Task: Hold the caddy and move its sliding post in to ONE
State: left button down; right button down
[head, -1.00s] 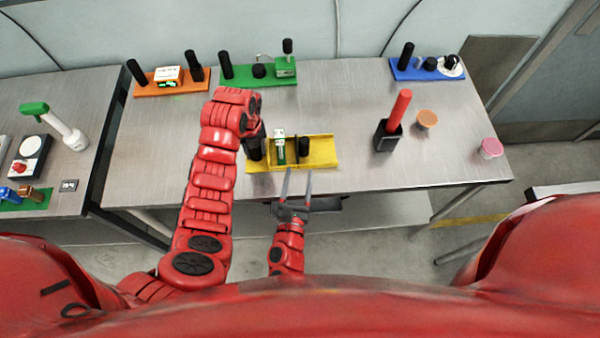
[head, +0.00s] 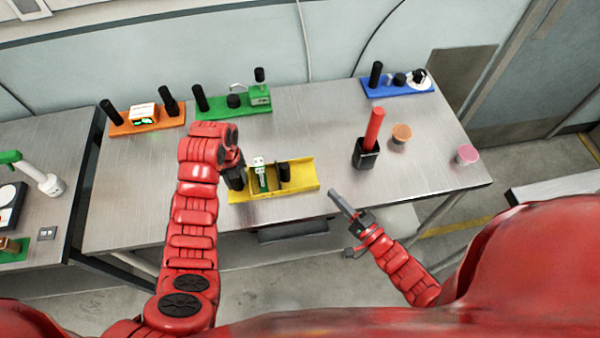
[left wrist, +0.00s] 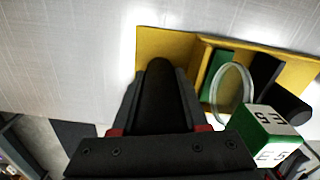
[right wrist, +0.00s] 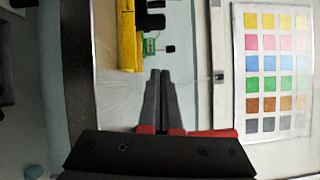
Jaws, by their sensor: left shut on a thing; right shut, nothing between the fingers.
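The yellow caddy (head: 305,172) sits near the table's front edge. My left gripper (head: 237,180) is shut on the black post at its left end, seen in the left wrist view as a black post (left wrist: 160,85) between the fingers. A green and white block (head: 262,175) stands in the caddy, beside a divider; the left wrist view shows its lettering and a clear ring next to it. The black sliding post (head: 284,172) stands right of the divider. My right gripper (head: 336,196) is shut and empty, right of and in front of the caddy, apart from it.
Orange (head: 148,128), green (head: 215,112) and blue (head: 380,92) stations with black posts line the back. A red rod in a black holder (head: 362,158) stands to the right, with orange (head: 402,132) and pink (head: 467,155) pots beyond. The table between caddy and holder is clear.

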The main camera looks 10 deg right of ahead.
aim_at(283, 172)
jog(key=shift+d+r+n+g+y, duration=0.15)
jog(key=shift+d+n+g, duration=0.1)
jog(key=shift+n, duration=0.25)
jog(key=shift+d+n+g+y, duration=0.15)
jog(key=shift+n+g, duration=0.1)
jog(key=shift+n, duration=0.25)
jog(key=shift+w+a, duration=0.15)
jog(key=shift+w, duration=0.05)
jog(key=x, duration=0.9)
jog(key=shift+w+a, duration=0.15)
jog(key=a, duration=0.1)
jog(key=w+a, duration=0.1)
jog(key=a, duration=0.1)
jog(key=shift+a, duration=0.5)
jog(key=a, duration=0.5)
jog(key=shift+d, duration=0.1)
